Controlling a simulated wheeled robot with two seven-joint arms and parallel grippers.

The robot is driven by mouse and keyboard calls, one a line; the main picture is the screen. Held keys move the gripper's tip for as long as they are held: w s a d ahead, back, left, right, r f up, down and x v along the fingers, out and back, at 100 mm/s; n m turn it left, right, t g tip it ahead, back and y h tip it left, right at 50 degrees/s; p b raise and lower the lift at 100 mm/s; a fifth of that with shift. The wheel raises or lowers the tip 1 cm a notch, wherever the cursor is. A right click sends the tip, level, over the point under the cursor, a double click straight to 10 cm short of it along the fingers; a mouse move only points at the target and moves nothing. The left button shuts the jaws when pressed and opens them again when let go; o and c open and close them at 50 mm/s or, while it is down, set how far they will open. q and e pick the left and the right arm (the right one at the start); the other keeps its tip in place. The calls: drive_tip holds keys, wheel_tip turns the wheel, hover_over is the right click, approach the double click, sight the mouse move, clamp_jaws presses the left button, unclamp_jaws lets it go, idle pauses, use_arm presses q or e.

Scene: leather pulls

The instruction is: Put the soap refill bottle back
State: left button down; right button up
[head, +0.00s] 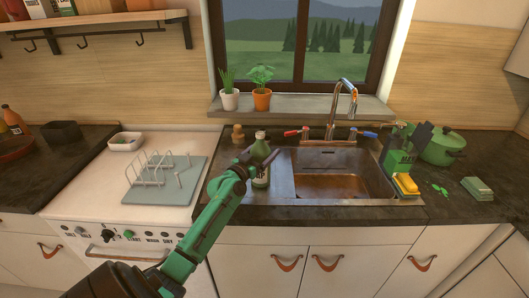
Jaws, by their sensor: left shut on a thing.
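A green bottle with a pale label (261,176), which looks like the soap refill bottle, stands upright at the left side of the sink (283,184). My left gripper (262,158) is shut on its upper part, reaching in from the lower left. The gripper covers part of the bottle. I cannot tell whether the bottle's base touches the surface below. My right gripper is not in view.
The faucet (345,100) rises behind the basin. A green box with a yellow sponge (405,184) and a green pot (441,147) are on the right. A dish rack (160,172) stands left. Cabinet doors with leather pulls (327,263) are below, closed.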

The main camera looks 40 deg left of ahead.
use_arm(q)
drive_tip(key=shift+r, duration=0.1)
unclamp_jaws()
drive_tip(key=shift+w, duration=0.1)
drive_tip(key=shift+s+f, duration=0.2)
drive_tip(key=shift+s, duration=0.35)
drive_tip(key=s+b, duration=0.2)
drive_tip(key=s, duration=0.9)
drive_tip(key=shift+d+f+b, duration=0.2)
drive_tip(key=shift+d+b, duration=0.2)
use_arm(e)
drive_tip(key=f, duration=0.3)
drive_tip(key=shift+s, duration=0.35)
